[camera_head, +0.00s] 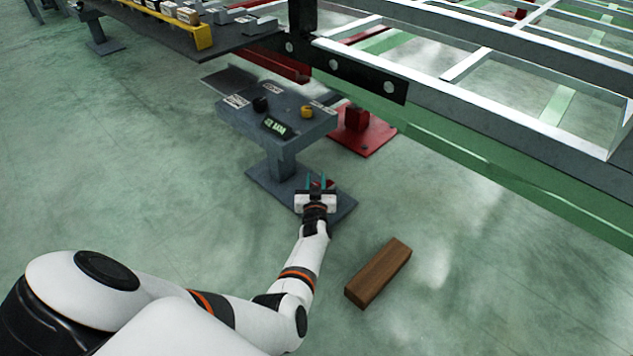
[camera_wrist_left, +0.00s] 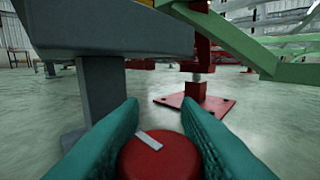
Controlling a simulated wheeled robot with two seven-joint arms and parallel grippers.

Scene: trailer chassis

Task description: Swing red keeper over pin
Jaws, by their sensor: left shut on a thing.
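My left gripper (camera_head: 316,184) is low in front of the grey pedestal stand (camera_head: 283,160) in the head view. In the left wrist view its teal fingers (camera_wrist_left: 165,135) are shut on a round red part (camera_wrist_left: 162,158) with a pale stripe on top. In the head view only a little red shows between the fingers. I cannot tell whether this red part is the keeper, and I cannot make out the pin. My right gripper is not in view.
A brown wooden block (camera_head: 378,273) lies on the floor right of my left arm. A red stand (camera_head: 363,131) is behind the grey one. The trailer frame (camera_head: 480,120) spans the upper right. A grey bench (camera_head: 190,35) stands at upper left. The lower right floor is clear.

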